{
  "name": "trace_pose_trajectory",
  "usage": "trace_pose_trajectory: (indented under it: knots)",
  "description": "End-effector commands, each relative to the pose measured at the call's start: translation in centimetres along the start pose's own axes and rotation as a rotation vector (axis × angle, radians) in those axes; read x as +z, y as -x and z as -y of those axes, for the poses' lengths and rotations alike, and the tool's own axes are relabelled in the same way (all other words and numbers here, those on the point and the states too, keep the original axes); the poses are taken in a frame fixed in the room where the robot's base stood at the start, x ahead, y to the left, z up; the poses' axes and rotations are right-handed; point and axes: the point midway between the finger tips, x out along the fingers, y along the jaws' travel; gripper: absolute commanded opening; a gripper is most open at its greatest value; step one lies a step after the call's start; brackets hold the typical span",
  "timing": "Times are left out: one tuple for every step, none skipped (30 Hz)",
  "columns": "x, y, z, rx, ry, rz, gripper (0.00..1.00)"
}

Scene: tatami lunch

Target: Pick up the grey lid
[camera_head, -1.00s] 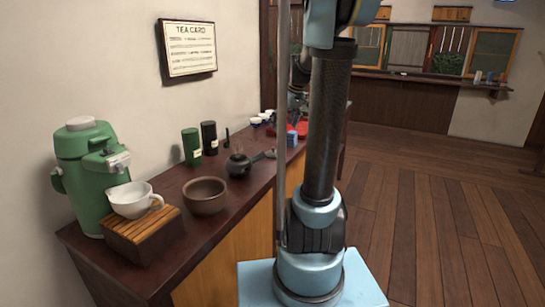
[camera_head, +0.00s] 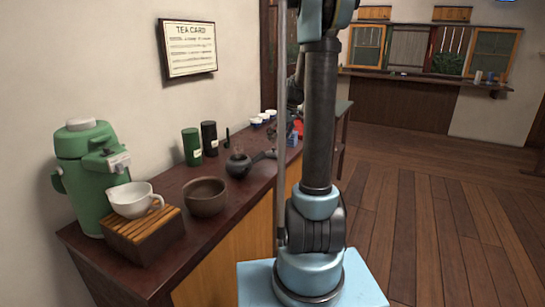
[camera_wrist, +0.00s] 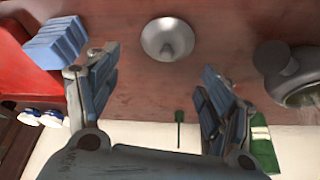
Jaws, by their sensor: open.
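The grey lid (camera_wrist: 168,38), a round disc with a knob, lies on the brown counter at the top middle of the wrist view. My gripper (camera_wrist: 160,66) is open, with one finger to the left of the lid and the other to its right and lower. Nothing is between the fingers, and they look apart from the lid. A dark grey teapot (camera_wrist: 292,72) sits right of the lid, cut by the picture edge; it also shows in the head view (camera_head: 238,163). I cannot make out the lid in the head view, where my arm covers part of the counter.
A blue block (camera_wrist: 55,42) stands by the left finger, near a red tray (camera_wrist: 25,62). White-and-blue cups (camera_wrist: 42,117) are lower left. A green canister (camera_wrist: 262,150) is beyond the right finger. A brown bowl (camera_head: 205,197) stands nearer on the counter.

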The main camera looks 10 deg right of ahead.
Motion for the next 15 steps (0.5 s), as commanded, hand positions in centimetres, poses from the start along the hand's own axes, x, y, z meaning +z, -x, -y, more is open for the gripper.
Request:
trace_pose_trajectory:
  knots:
    - [-0.1, -0.9, 0.0, 0.0, 0.001, 0.0, 0.74]
    - [-0.1, -1.3, 0.0, 0.0, 0.001, 0.0, 0.74]
    - [0.0, -1.8, 0.1, 0.0, 0.001, 0.0, 0.74]
    - [-0.1, -2.1, 0.0, -0.001, 0.001, 0.0, 0.74]
    - [-0.1, -2.4, 0.0, -0.001, 0.0, 0.0, 0.74]
    - [0.0, -2.7, 0.0, -0.001, 0.0, 0.0, 0.74]
    - [0.0, -2.9, 0.1, 0.0, 0.0, 0.0, 0.74]
    - [0.0, -3.0, 0.1, 0.0, 0.0, 0.0, 0.74]
    - [0.0, -3.1, 0.1, 0.0, 0.0, 0.0, 0.74]
    - [0.0, -3.2, 0.1, 0.0, -0.001, 0.0, 0.74]
    - [0.0, -3.4, 0.1, -0.001, 0.0, 0.0, 0.74]
    - [0.0, -3.6, 0.1, -0.001, 0.0, 0.0, 0.74]
    - [0.0, -3.8, 0.2, -0.001, 0.0, 0.0, 0.74]
    - [-0.1, -4.1, 0.2, -0.001, 0.0, 0.0, 0.74]
    - [-0.1, -4.6, 0.3, -0.001, 0.001, 0.0, 0.74]
